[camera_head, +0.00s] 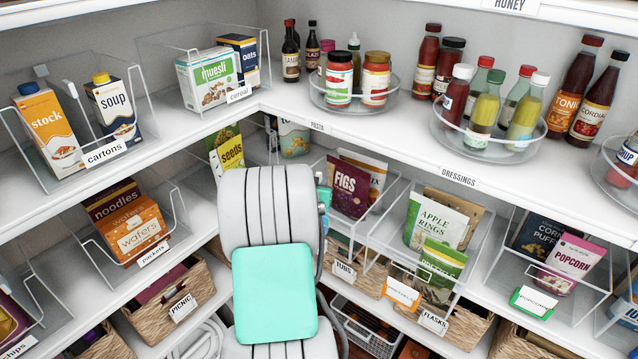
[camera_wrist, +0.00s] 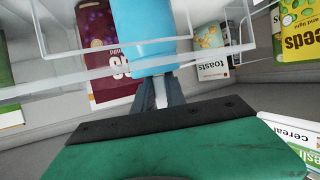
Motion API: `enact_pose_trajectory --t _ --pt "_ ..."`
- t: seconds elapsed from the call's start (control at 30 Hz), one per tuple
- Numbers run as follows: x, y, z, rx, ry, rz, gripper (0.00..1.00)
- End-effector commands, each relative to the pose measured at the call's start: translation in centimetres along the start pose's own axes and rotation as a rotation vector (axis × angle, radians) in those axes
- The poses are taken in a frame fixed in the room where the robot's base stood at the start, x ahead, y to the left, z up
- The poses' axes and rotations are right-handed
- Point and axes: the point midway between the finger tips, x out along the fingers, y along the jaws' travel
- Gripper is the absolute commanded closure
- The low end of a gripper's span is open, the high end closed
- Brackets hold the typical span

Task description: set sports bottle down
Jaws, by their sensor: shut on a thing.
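The sports bottle (camera_wrist: 150,38) is light blue and fills the top middle of the wrist view; its upper part runs out of the frame. My gripper (camera_wrist: 166,92) is shut on it, with the grey fingers at its near end. In the head view, my arm hides the gripper and most or all of the bottle. A thin blue-teal sliver (camera_head: 324,205) shows beside my arm there; I cannot tell whether it is the bottle. A basket labelled flasks (camera_head: 450,326) stands on the lower shelf at right of centre.
The figs packet (camera_wrist: 108,50) and clear bin walls are close around the bottle. A toasts box (camera_wrist: 211,50) and a seeds packet (camera_wrist: 298,30) stand nearby. The apple rings bin (camera_head: 436,222) is right of my arm. A tubs basket (camera_head: 345,270) sits below.

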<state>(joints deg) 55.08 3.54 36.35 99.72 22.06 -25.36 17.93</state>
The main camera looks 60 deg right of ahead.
Motion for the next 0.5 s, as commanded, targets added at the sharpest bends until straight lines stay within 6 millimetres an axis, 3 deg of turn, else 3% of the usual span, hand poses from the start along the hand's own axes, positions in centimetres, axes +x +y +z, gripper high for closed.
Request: enact_pose_trajectory --t 0.17,0.2,0.5 --pt "0.11 0.0 0.19 0.0 0.002 0.0 1.0" --pt "0.11 0.01 0.33 0.0 -0.001 0.0 0.83" --pt "0.06 0.01 0.21 0.0 -0.002 0.0 0.62"
